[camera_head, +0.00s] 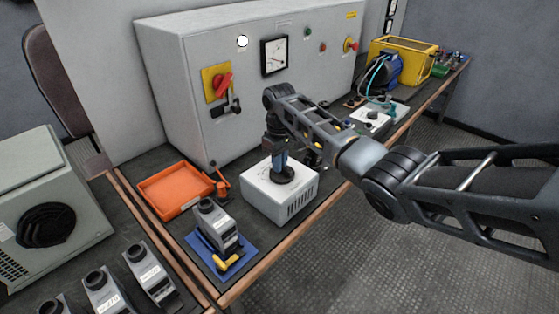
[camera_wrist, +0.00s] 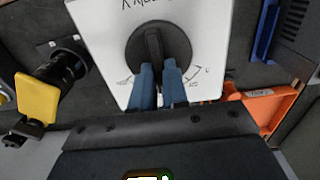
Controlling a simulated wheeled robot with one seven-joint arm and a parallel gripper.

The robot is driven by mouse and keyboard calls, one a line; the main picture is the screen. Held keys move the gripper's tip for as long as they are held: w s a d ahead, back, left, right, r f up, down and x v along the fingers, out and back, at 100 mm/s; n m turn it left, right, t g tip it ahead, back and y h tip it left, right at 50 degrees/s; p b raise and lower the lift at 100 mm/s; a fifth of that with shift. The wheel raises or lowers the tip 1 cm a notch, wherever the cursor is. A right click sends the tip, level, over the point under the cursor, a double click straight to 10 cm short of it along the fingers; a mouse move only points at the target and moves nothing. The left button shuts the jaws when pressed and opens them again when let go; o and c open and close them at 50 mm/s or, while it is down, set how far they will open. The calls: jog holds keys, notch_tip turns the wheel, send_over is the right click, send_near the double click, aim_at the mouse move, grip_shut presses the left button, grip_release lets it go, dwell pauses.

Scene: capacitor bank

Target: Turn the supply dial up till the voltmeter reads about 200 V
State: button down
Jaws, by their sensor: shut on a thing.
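The supply dial is a black round knob with a raised grip bar on top of a white box; it shows in the head view (camera_head: 288,177) and the wrist view (camera_wrist: 153,48). My gripper (camera_head: 282,164) points down at it. In the wrist view the blue fingers (camera_wrist: 157,75) are shut on the near end of the grip bar. Scale marks show beside the knob, partly hidden by the fingers. A square black-framed meter (camera_head: 274,56) is on the grey cabinet's front; its needle is too small to read.
An orange tray (camera_head: 147,198) and a grey device on a blue mat (camera_head: 238,263) lie left of the white box (camera_head: 268,205). The grey cabinet (camera_head: 170,60) with a red switch (camera_head: 223,84) stands behind. A second white instrument (camera_head: 370,119) sits to the right. The bench edge is close in front.

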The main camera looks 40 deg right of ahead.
dwell(0.3)
jog(key=c, duration=1.1)
grip_release()
jog(key=shift+c, duration=0.2)
jog(key=shift+r+b, duration=0.4)
jog(key=shift+r, duration=3.5)
